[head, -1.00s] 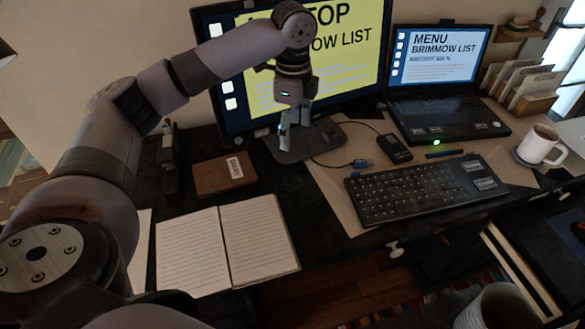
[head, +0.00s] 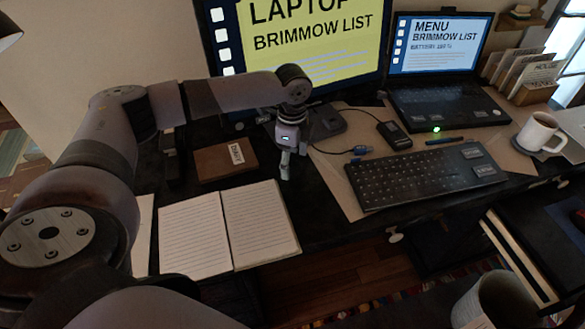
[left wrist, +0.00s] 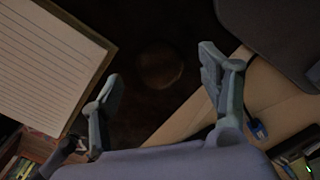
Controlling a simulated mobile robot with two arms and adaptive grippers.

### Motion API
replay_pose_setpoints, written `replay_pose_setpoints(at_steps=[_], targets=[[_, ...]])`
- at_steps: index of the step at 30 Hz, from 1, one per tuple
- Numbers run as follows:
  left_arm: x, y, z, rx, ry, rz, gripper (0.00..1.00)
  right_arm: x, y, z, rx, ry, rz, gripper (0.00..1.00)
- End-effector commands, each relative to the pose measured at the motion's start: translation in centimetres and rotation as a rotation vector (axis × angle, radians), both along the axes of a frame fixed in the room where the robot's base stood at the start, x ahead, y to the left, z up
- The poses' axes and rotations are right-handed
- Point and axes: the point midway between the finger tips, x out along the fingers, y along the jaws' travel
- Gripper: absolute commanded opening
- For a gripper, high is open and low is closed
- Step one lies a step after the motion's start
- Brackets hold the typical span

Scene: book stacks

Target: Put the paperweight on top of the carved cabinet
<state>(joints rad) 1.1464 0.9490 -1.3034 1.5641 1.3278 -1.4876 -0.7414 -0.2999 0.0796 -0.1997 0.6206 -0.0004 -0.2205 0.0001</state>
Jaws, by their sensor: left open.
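My left gripper (head: 285,174) points down over the dark desk, between the open notebook and the keyboard. In the left wrist view its two fingers (left wrist: 162,66) are spread apart with nothing held between them. A dim, round, brownish thing (left wrist: 158,67) lies on the dark surface below, framed between the fingers; it looks like the paperweight, but it is too dark to be sure. In the head view I cannot make it out near the gripper. I cannot pick out the carved cabinet in either view. My right gripper does not show.
The open notebook (head: 226,228) lies left of the gripper, with a brown book (head: 225,161) behind it. The keyboard (head: 425,177) is to the right. A monitor (head: 310,40), a laptop (head: 445,95) and a white mug (head: 540,134) stand farther back or right.

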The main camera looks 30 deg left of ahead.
Motion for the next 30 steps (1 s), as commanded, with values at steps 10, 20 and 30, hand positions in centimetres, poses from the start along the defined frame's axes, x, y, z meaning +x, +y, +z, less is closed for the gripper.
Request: replay_pose_setpoints(at_steps=[10,20,30], targets=[[0.0,-0.1,-2.1,-0.001,-0.001,-0.001,0.69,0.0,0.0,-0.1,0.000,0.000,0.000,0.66],[0.0,-0.1,-2.1,0.000,0.000,-0.001,0.53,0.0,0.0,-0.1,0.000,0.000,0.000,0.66],[0.0,0.0,-2.0,0.000,0.000,-0.001,0.30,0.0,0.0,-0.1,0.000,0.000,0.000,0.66]])
